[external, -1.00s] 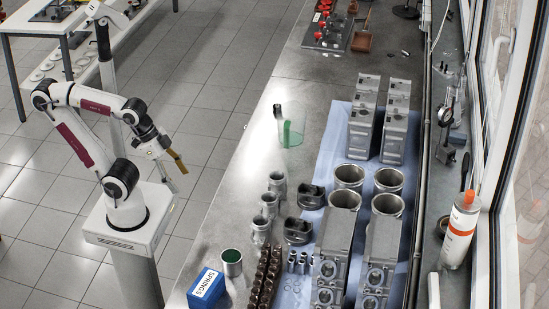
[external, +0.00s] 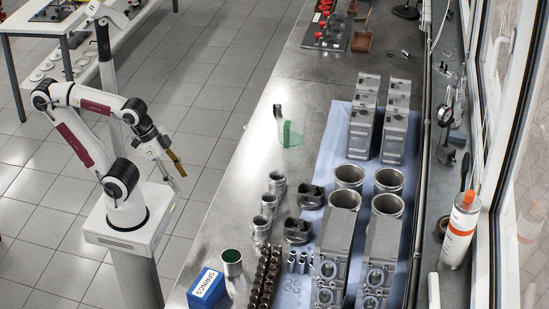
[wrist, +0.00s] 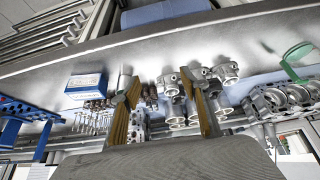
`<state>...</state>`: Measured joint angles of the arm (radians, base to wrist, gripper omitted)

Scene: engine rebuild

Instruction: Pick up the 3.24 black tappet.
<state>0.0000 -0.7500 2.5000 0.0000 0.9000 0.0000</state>
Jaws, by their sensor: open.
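Several small dark cylinders (external: 302,263), which look like tappets, stand at the near left of the blue mat on the bench. I cannot read a 3.24 mark or tell which one is the black tappet. My gripper (external: 176,170) hangs over the floor left of the bench, well away from these parts. It is open and empty, its two brown-yellow fingers apart. In the wrist view my gripper (wrist: 162,98) shows both fingers spread, with bench parts far beyond and partly hidden by them.
A blue SPRINGS box (external: 206,289) is at the bench's near left, beside a metal cylinder (external: 231,262) and rows of dark brown parts (external: 264,275). Pistons (external: 298,231), liners (external: 349,177) and engine blocks (external: 335,250) stand right. The bench's left middle is fairly clear.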

